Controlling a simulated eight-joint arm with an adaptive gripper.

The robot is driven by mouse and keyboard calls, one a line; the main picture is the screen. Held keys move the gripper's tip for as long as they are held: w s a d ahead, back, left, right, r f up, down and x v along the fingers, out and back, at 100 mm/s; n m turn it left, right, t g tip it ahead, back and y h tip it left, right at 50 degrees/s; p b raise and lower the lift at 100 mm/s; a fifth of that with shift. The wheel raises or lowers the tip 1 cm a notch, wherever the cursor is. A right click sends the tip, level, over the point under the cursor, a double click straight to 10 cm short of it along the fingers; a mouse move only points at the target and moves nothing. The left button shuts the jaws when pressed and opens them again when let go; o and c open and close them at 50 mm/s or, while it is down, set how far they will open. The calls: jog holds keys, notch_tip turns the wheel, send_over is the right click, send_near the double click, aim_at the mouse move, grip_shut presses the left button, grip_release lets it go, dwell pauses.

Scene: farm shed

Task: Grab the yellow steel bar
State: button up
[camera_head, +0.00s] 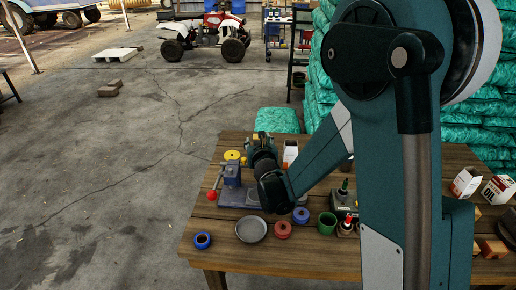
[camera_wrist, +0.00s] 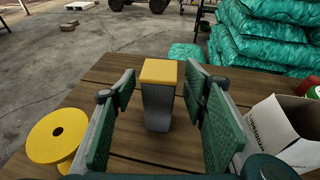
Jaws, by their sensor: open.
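The steel bar (camera_wrist: 158,108) stands upright on the wooden table in the wrist view, a grey block with a yellow top. My gripper (camera_wrist: 157,105) is open, with one green-padded finger to the left of the bar and one to the right. The bar appears between the fingers, with a visible gap on each side. In the head view my gripper (camera_head: 262,140) is over the far left part of the table, and the bar cannot be made out there.
Stacked green sacks (camera_wrist: 262,45) rise behind.

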jog(key=shift+c, duration=0.5)
jog(key=c, duration=1.1)
jog(key=shift+r, duration=0.1)
jog(key=shift+r+p, duration=1.05)
jog(key=shift+r, duration=3.85)
